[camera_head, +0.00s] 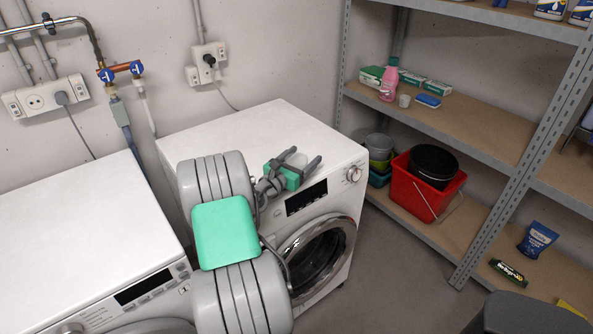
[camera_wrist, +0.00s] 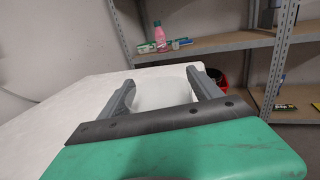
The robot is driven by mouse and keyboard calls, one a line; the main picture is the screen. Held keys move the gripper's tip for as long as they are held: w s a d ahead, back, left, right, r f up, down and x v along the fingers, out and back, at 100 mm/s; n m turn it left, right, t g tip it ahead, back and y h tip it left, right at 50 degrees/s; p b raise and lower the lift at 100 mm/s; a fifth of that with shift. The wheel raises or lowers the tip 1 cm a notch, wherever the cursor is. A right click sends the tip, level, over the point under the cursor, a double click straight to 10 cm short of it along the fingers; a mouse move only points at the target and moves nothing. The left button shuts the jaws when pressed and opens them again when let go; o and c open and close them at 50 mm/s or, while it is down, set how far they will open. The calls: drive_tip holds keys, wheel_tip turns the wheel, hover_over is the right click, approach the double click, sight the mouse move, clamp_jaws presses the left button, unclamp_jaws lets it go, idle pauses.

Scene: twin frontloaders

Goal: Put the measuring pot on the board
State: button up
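A small white pot (camera_head: 297,160), which looks like the measuring pot, is between the fingers of my gripper (camera_head: 299,159) over the top of the right washing machine. In the wrist view the pot (camera_wrist: 163,88) fills most of the space between my two dark fingertips (camera_wrist: 161,78). The fingers are well apart; whether both press on the pot is not clear. Its lower part is hidden by my gripper. No separate board shows; the brown middle shelf board (camera_head: 470,128) is on the rack at the right.
The right washing machine's white top (camera_head: 225,125) is otherwise clear. On the middle shelf are a pink bottle (camera_head: 389,82), a small pale cup (camera_head: 404,101), a blue sponge (camera_head: 428,101) and boxes. A grey upright (camera_head: 520,170) fronts the rack; a red bucket (camera_head: 410,195) stands below.

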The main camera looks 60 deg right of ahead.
drive_tip(key=c, duration=1.3)
